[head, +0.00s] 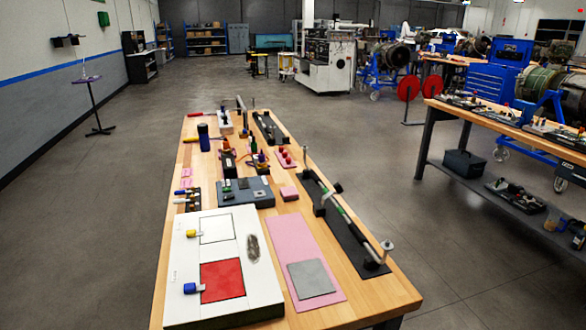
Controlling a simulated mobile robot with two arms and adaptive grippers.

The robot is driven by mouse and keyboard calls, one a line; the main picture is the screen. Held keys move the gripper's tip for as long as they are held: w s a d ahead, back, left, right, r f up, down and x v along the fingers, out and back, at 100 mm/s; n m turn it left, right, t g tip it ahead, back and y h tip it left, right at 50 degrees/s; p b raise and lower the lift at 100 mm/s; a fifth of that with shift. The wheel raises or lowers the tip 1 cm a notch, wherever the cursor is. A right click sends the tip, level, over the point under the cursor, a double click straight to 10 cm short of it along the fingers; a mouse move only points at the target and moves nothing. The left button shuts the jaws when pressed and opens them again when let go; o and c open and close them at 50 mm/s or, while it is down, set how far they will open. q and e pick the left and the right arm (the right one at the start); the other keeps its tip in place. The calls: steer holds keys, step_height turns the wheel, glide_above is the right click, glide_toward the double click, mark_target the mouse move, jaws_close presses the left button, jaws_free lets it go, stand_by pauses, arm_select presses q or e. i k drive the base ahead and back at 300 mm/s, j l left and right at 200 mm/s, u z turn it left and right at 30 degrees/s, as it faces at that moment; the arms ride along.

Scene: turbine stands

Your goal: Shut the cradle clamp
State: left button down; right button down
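A long black cradle base (352,238) lies along the right edge of the wooden bench (380,293). Black support blocks stand on it, and a thin rod (342,211) with a green section lies along it. A dark rounded piece (337,187) stands beside the rod and may be part of a clamp; it is too small to tell whether it is open or shut. A metal disc-topped post (387,246) stands at the near end and another post (305,160) at the far end. Neither of my grippers shows in the head view.
A white board (180,280) with a red square fills the bench's near left. A pink mat (287,236) carries a grey plate (311,279). A grey-blue case (262,193), small tools and another black rail (268,128) lie farther back. The floor around is open; a second bench stands right.

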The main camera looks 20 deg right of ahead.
mark_target(339, 189)
steer(key=l+z, duration=0.4)
steer(key=i+l+z, duration=0.1)
steer(key=l+z, duration=0.35)
steer(key=i+l+z, duration=0.15)
steer(key=l+z, duration=0.25)
